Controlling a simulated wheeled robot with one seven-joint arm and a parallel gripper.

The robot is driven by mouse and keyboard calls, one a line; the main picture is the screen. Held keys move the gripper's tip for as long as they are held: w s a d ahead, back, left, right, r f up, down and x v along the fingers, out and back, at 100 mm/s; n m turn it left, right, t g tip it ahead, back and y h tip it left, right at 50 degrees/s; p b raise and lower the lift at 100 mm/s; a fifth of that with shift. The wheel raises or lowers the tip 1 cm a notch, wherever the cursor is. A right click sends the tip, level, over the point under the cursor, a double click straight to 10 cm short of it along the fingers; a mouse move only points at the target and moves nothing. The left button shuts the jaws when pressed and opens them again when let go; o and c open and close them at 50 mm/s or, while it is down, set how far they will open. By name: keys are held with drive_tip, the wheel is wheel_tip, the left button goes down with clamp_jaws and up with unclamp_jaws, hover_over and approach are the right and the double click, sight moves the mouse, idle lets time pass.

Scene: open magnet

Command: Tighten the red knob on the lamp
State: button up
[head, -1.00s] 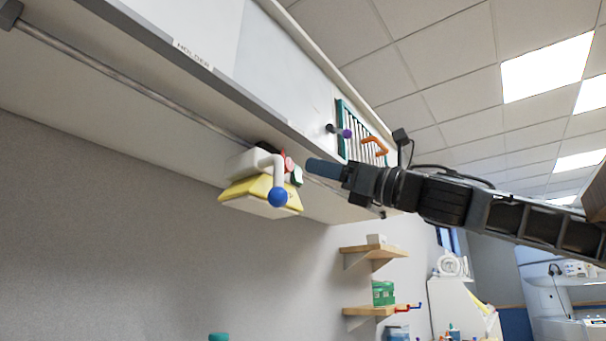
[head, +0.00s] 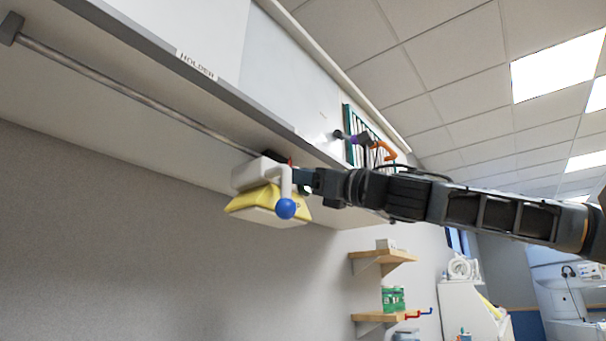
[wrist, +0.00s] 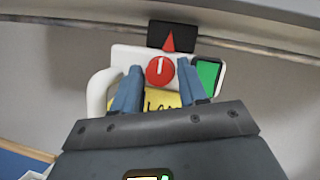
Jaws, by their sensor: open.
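The lamp (head: 252,173) is a white box with a yellow shade, mounted under the cabinet on a metal rail. A white handle with a blue ball end sticks out from it. The red knob (wrist: 160,71), round with a white mark, shows in the wrist view on the lamp's face, with a red triangle above it and a green patch at its right. My gripper (wrist: 158,75) is open, its blue fingers on either side of the knob, apart from each other. I cannot tell whether they touch it. In the head view my gripper (head: 297,180) is at the lamp's right side and hides the knob.
The rail (head: 120,84) runs along the cabinet's underside. The lamp's white handle (wrist: 97,95) stands close to the left finger. An orange handle (head: 383,150) and a purple-ended peg are on the cabinet front above my arm. Wooden shelves (head: 383,256) are on the wall farther back.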

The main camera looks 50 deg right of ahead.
drive_tip(key=c, duration=0.8)
drive_tip(key=shift+o, duration=0.2)
drive_tip(key=shift+a+m, duration=0.1)
drive_tip(key=shift+m, duration=0.3)
drive_tip(key=shift+a+r+m+g+h+p, duration=0.15)
drive_tip(key=shift+m+g+h, duration=0.4)
drive_tip(key=shift+m+h, duration=2.4)
drive_tip(key=shift+a+f+m+g+h+p, duration=0.15)
drive_tip(key=shift+m+g+h, duration=0.45)
drive_tip(key=shift+m, duration=4.45)
drive_tip(key=shift+a+r+m+g+h+p, duration=0.15)
drive_tip(key=shift+m+g+h, duration=0.3)
drive_tip(key=shift+m+h, duration=2.55)
drive_tip(key=shift+m+y, duration=1.05)
drive_tip(key=shift+m, duration=0.15)
